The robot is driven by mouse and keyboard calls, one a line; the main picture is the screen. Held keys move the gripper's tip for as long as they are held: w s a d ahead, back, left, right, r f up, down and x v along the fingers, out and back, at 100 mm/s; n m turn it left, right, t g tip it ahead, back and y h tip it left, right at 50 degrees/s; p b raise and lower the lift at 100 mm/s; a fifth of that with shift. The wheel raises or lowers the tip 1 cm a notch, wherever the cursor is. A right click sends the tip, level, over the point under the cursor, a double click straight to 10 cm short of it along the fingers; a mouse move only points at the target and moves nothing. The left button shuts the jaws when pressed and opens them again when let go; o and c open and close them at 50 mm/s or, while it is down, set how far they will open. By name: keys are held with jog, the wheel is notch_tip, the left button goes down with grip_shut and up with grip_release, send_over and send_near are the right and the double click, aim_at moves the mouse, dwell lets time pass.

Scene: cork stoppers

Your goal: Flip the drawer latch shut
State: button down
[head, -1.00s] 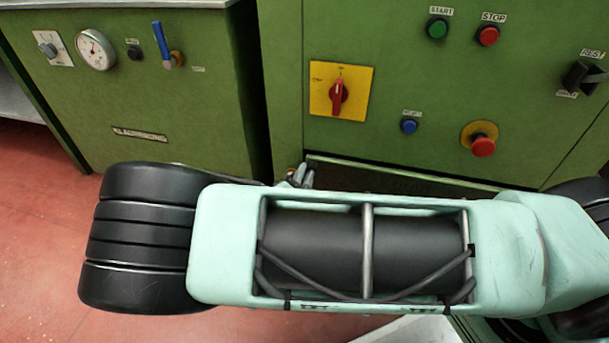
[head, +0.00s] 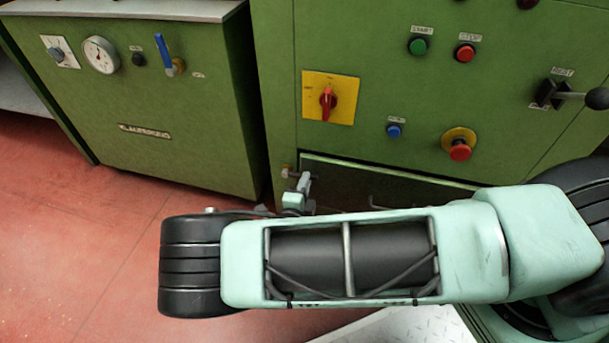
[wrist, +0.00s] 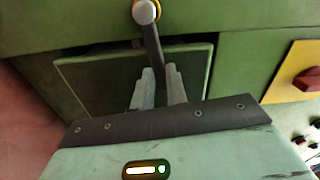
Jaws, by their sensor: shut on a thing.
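The drawer latch (wrist: 151,42) is a dark lever in the wrist view, on a round silver pivot with a brass ring above the drawer. It slants from the pivot down across the drawer front. My gripper (wrist: 160,78) has its two grey fingers shut on the lever's lower end. In the head view my gripper (head: 304,182) is beside the brass pivot (head: 287,172), at the drawer's upper left corner; the lever is mostly hidden there. My arm covers much of the drawer (head: 345,177) in the head view.
The green cabinet carries a red switch on a yellow plate (head: 330,97), a red mushroom button (head: 459,148), a blue button (head: 394,131) and a black-knobbed lever (head: 575,95). Another green cabinet (head: 150,130) stands left. Red floor (head: 100,230) is clear at left.

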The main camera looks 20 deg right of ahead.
jog(key=shift+f+m+p, duration=0.3)
jog(key=shift+f+m, duration=0.2)
jog(key=shift+m, duration=0.3)
jog(key=shift+f, duration=0.1)
jog(key=c, duration=1.4)
grip_release()
jog(key=shift+s, duration=0.1)
jog(key=p+v, duration=0.4)
jog(key=v, duration=1.3)
jog(key=shift+p, duration=0.3)
jog(key=shift+a, duration=0.1)
